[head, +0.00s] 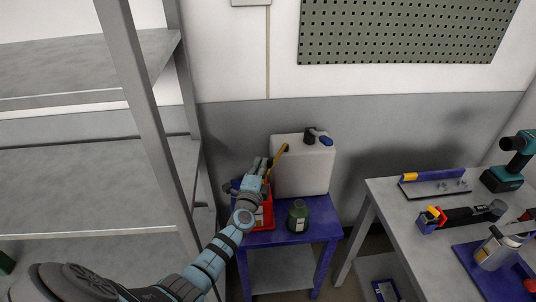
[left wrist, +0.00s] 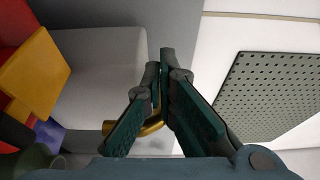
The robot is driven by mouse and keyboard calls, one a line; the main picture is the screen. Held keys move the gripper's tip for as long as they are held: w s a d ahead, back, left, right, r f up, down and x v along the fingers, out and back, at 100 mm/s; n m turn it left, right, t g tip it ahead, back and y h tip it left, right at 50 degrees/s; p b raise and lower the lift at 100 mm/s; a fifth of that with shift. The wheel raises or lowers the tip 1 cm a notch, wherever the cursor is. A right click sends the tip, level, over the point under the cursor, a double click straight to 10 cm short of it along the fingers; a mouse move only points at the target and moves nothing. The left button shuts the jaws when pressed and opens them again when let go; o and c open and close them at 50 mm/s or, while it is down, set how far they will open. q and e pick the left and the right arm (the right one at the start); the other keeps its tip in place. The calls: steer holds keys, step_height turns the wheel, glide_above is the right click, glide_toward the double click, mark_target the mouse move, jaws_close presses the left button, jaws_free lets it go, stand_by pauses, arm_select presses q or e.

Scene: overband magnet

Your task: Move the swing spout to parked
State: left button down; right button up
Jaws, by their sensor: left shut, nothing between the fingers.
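The swing spout seems to be the thin yellow bent tube (head: 278,160) beside the upper left of a white canister (head: 303,171). In the left wrist view a brass-yellow bent tube (left wrist: 150,127) shows partly behind my fingers, in front of the white canister's face (left wrist: 103,65). My left gripper (head: 263,164) is shut and empty, close to the left of the tube. Its fingertips (left wrist: 164,72) come together in the left wrist view. I cannot tell whether they touch the tube. My right gripper is not in view.
The canister stands on a small blue table (head: 314,229) with a red container (head: 266,214) and a dark green bottle (head: 298,216). A grey shelf rack (head: 150,130) rises at left. A grey workbench (head: 400,215) with tools stands at right. A pegboard (head: 400,30) hangs behind.

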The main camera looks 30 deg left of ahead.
arm_select(q)
steer(key=w+d, duration=0.1)
steer(key=d, duration=0.5)
steer(key=shift+w+d+b, duration=0.15)
steer(key=shift+b, duration=0.2)
stand_by(0.7)
steer(key=shift+w+d, duration=0.1)
steer(key=shift+d, duration=0.1)
stand_by(0.3)
steer(key=shift+w+d, duration=0.2)
steer(key=shift+d, duration=0.4)
steer(key=shift+b, duration=0.3)
steer(key=s+a+p, duration=0.1)
steer(key=s+a, duration=0.1)
steer(key=s, duration=0.4)
steer(key=shift+s+a+p, duration=0.25)
steer(key=shift+s+p, duration=0.05)
steer(key=shift+s, duration=0.1)
